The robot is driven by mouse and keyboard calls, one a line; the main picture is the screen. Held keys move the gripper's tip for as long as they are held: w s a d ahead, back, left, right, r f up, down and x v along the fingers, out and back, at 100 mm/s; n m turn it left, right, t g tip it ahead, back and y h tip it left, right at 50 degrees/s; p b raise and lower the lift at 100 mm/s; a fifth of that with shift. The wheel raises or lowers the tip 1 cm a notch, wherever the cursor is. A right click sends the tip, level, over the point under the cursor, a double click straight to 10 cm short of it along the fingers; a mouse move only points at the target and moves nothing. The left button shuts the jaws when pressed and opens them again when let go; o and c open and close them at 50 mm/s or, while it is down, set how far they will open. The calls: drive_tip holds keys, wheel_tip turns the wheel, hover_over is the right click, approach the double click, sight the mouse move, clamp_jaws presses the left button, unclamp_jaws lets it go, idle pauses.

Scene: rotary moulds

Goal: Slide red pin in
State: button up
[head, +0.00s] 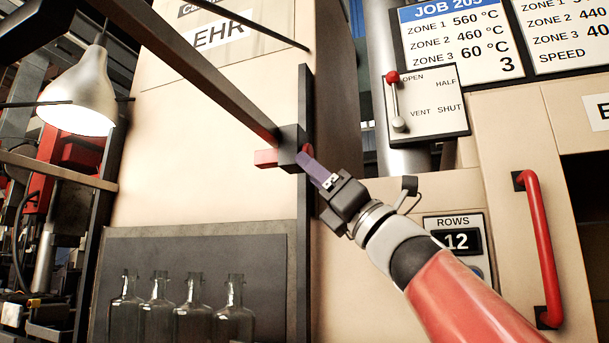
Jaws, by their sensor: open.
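The red pin (267,158) sits at a dark block (289,146) on the dark upright post. A red length of it sticks out on the block's left, and a small red end shows on the right, beside my gripper. My gripper (303,157), with purple fingers, reaches in from the lower right. Its fingertips are right at the pin's right end and partly hide it. The gripper is open; whether the fingers touch the pin I cannot tell.
A dark bar (190,65) slopes down from upper left to the block. Several clear bottles (193,315) stand below left. A lever panel (432,103), a ROWS display (456,241) and a red door handle (543,250) are to the right. A lamp (82,92) hangs at left.

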drive_tip(key=b+v, duration=0.1)
drive_tip(key=v, duration=0.3)
idle(0.5)
